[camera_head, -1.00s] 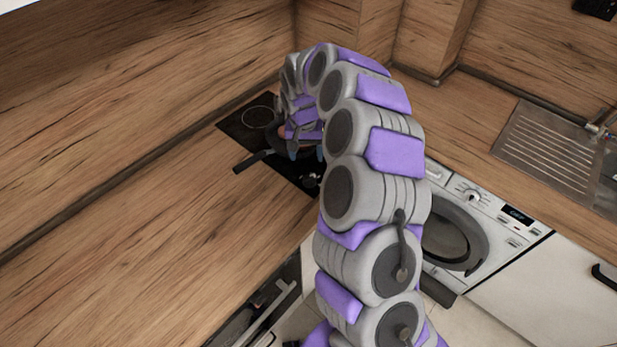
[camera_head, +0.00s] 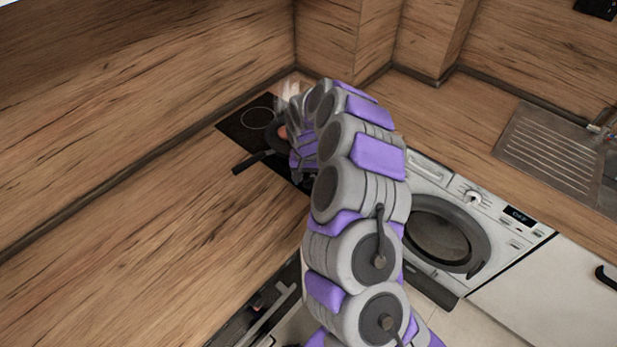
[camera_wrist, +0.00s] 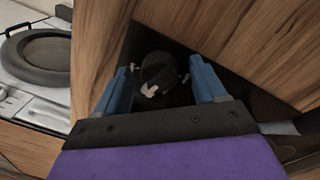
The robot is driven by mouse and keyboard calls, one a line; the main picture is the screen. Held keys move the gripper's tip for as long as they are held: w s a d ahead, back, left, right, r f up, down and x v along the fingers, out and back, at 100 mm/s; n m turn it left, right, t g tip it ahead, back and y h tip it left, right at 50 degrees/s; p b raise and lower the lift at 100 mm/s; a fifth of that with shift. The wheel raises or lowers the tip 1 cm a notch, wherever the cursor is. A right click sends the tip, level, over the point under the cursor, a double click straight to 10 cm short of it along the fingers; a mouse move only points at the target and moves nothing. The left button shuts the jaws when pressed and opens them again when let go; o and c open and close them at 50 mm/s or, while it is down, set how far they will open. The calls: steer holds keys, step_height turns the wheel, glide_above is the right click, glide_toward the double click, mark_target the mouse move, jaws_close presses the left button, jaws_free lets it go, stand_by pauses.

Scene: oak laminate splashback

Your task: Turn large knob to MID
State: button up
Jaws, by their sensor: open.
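The large knob (camera_wrist: 160,72) shows in the wrist view as a dark round knob with a pale pointer mark, on the black hob (camera_wrist: 140,42). My gripper (camera_wrist: 159,66) is open, with one blue finger on each side of the knob and a gap to it on both sides. I cannot tell how far the fingertips are from the knob in depth. The MID marking cannot be read. In the head view the hob (camera_head: 232,127) sits in the corner of the worktop, and my arm hides the knob and the fingertips.
A dark pan (camera_head: 254,161) with its handle stands on the hob beside my gripper. A washing machine (camera_head: 440,240) is below the worktop to the right, also in the wrist view (camera_wrist: 35,55). Wooden walls close the corner. The left worktop (camera_head: 180,230) is clear.

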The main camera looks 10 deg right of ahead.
mark_target(305, 178)
steer(key=shift+c, duration=0.5)
steer(key=c, duration=0.9)
steer(key=shift+s+d+r+n+p, duration=0.1)
steer(key=shift+d+n+p, duration=0.05)
steer(key=shift+n+p, duration=0.5)
steer(key=shift+n, duration=0.35)
steer(key=o, duration=1)
step_height(305, 178, up, 17)
steer(key=a+p, duration=0.1)
steer(key=shift+a+p, duration=0.2)
steer(key=shift+p, duration=0.2)
